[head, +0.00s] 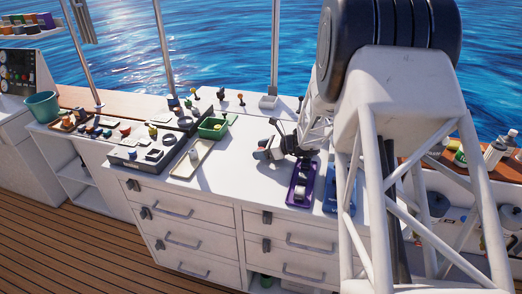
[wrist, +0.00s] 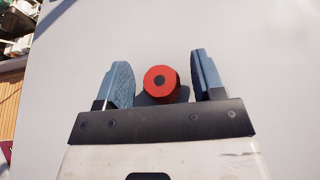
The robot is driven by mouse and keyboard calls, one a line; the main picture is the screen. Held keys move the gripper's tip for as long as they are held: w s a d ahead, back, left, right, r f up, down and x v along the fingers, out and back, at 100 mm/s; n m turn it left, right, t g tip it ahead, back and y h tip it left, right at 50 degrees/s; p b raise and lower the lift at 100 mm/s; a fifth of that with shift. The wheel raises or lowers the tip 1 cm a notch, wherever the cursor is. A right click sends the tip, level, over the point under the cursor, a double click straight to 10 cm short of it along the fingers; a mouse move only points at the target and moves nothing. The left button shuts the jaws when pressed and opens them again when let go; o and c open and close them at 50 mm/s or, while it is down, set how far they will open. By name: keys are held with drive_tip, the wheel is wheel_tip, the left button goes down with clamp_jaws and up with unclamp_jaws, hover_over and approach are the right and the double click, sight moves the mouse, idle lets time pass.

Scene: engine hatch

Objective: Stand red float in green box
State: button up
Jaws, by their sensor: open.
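The red float (wrist: 162,83) is a short red cylinder with a dark round centre on its end face, on the white counter. In the wrist view it sits between the two blue-grey fingers of my gripper (wrist: 160,64). The fingers are open, with a gap on each side of it. I cannot make out the red float in the head view, where my gripper (head: 268,150) is low over the counter. The green box (head: 213,133) is a small open box on the counter, left of and behind my gripper. A small item shows in it.
A beige tray (head: 181,172) with a small item lies in front of the green box. A dark-trimmed panel (head: 150,155) is left of it. A purple tray (head: 299,195) is at the front edge, right of my gripper. Bare counter (head: 228,165) separates gripper and beige tray.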

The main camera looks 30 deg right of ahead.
drive_tip(key=shift+r, duration=0.1)
drive_tip(key=shift+s+d+r, duration=0.2)
drive_tip(key=shift+d, duration=0.05)
drive_tip(key=v, duration=1.1)
drive_tip(key=shift+s+d+r, duration=0.1)
idle(0.5)
drive_tip(key=s+a+r+n+g+h, duration=0.1)
drive_tip(key=s+a+r+n+g, duration=0.45)
drive_tip(key=a, duration=0.55)
drive_tip(key=s+a+r+n+g+h, duration=0.2)
drive_tip(key=s+a+r+n, duration=0.45)
drive_tip(key=a, duration=0.55)
drive_tip(key=s+a+r+n+h, duration=0.2)
drive_tip(key=s+a+n+h, duration=0.1)
drive_tip(key=s+n, duration=0.4)
drive_tip(key=s+a+r+n+h, duration=0.3)
drive_tip(key=s+a+n, duration=0.2)
drive_tip(key=s, duration=0.6)
drive_tip(key=shift+a+r+n+h, duration=0.25)
drive_tip(key=shift+r+n+h, duration=0.15)
drive_tip(key=shift+n, duration=1)
